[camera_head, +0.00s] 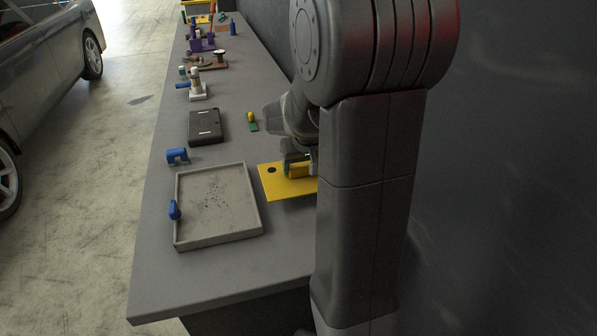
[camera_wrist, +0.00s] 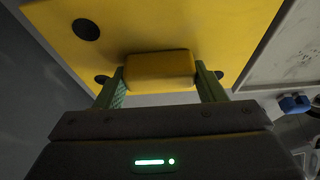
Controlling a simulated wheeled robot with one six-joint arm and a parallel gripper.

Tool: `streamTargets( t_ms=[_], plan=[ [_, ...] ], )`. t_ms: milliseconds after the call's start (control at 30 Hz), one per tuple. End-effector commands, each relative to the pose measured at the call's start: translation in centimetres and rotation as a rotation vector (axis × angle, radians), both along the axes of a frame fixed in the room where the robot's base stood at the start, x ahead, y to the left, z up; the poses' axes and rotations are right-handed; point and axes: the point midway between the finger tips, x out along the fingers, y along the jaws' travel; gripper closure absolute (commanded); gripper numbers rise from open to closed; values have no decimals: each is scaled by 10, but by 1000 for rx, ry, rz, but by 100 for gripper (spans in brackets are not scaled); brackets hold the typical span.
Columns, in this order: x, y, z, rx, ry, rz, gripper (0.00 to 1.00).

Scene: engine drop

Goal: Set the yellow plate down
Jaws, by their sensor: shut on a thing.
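The yellow plate (camera_head: 275,184) is a flat square with dark round holes and a raised yellow block as its handle. In the head view it is at the right part of the bench, beside the grey tray, partly hidden by my arm. My gripper (camera_head: 300,168) is over it. In the wrist view my gripper (camera_wrist: 160,82) is shut on the yellow block (camera_wrist: 160,70) of the plate (camera_wrist: 190,25), with a green-lined finger on each side. I cannot tell whether the plate touches the bench.
The shallow grey tray (camera_head: 256,203) with dark specks lies left of the plate, a blue piece (camera_head: 174,210) at its left rim. A blue part (camera_head: 177,156), a black case (camera_head: 205,126) and a small green and yellow item (camera_head: 252,122) lie farther back. The bench's front end (camera_head: 200,280) is clear.

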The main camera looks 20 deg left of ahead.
Motion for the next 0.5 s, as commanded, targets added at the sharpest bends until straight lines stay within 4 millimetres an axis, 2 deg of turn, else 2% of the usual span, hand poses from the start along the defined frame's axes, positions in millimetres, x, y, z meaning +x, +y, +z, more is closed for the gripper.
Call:
streamTargets(
  t_ms=[300, 500],
  plan=[
    [0, 0, -38, 0, 0, 0, 68],
    [0, 0, -40, 1, -2, 0, 68]
  ],
)
